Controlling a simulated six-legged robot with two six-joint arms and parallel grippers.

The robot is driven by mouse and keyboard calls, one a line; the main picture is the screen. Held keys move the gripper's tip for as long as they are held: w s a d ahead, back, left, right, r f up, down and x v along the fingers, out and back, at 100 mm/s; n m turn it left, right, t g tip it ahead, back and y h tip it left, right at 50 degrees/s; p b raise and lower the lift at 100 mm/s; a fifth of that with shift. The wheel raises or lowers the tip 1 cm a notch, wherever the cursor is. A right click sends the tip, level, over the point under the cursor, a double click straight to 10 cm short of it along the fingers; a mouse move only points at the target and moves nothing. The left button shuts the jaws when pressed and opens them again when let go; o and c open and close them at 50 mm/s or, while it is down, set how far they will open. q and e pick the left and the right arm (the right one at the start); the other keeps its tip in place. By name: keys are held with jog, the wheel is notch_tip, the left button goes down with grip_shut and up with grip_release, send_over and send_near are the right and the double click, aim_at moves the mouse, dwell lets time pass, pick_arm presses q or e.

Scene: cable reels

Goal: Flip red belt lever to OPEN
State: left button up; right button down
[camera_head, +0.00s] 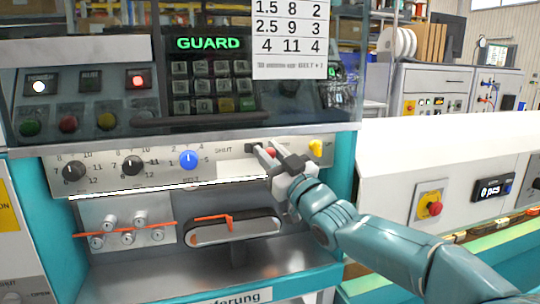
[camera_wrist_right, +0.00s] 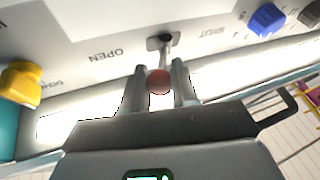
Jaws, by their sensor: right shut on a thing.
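The red belt lever (camera_wrist_right: 160,82) is a short metal stem with a red ball on its end, sticking out of a slot in the pale panel between the labels SHUT and OPEN. In the head view its red ball (camera_head: 271,152) shows partly between my fingers. My right gripper (camera_wrist_right: 163,84) is shut on the red ball, one finger on each side. In the head view my right gripper (camera_head: 268,158) reaches in from the right and hides the OPEN label. Which way the lever leans is hard to tell. My left gripper is not in view.
A blue knob (camera_head: 189,160) and black dials (camera_head: 132,165) sit left of the lever. A yellow knob (camera_head: 315,147) is close on its right. Below are an orange-edged belt unit (camera_head: 235,230) and small metal rollers (camera_head: 128,230). A keypad (camera_head: 212,88) is above.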

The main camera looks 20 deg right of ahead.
jog(key=shift+r, duration=0.15)
jog(key=c, duration=0.9)
grip_release()
jog(key=b+v, duration=0.4)
jog(key=v, duration=1.2)
jog(key=shift+s+d, duration=0.1)
